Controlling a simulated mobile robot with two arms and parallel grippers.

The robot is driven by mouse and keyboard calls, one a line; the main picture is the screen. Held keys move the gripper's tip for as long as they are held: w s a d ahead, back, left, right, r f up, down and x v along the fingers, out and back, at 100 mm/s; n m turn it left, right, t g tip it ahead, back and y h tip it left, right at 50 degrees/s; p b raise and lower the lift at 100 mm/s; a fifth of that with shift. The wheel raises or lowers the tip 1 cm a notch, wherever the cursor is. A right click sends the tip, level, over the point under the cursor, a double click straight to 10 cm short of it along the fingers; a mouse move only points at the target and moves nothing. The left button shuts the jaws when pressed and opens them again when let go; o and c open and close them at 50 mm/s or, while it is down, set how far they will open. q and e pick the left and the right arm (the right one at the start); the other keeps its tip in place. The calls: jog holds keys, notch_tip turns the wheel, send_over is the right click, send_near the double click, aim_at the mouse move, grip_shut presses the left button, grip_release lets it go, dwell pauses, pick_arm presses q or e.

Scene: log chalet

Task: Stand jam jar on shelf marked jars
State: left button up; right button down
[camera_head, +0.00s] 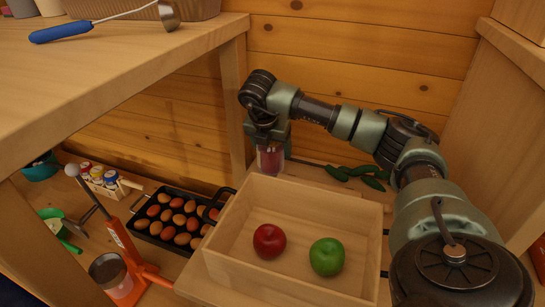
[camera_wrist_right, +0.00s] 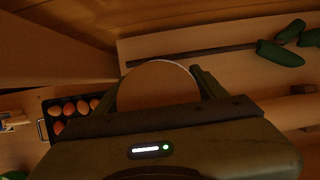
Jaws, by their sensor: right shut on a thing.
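My right gripper (camera_head: 268,140) points down behind the wooden box and is shut on a jar (camera_head: 270,161) with dark reddish contents, which I take as the jam jar. The jar looks upright; whether its base touches the surface below cannot be told. In the right wrist view the jar's round tan lid (camera_wrist_right: 158,84) shows between the fingers of my right gripper (camera_wrist_right: 158,92). No shelf marking for jars can be read in either view. My left gripper is out of view.
A wooden box (camera_head: 372,284) holds a red apple (camera_head: 269,241) and a green apple (camera_head: 327,257). Green cucumbers (camera_head: 358,174) lie right of the jar. A black tray of eggs (camera_head: 176,219) is left, below a wooden tabletop (camera_head: 130,60) whose leg stands close to my gripper.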

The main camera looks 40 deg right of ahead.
jog(key=shift+f, duration=0.85)
jog(key=c, duration=0.6)
grip_release()
jog(key=shift+f, duration=0.1)
jog(key=o, duration=0.4)
jog(key=shift+o, duration=0.2)
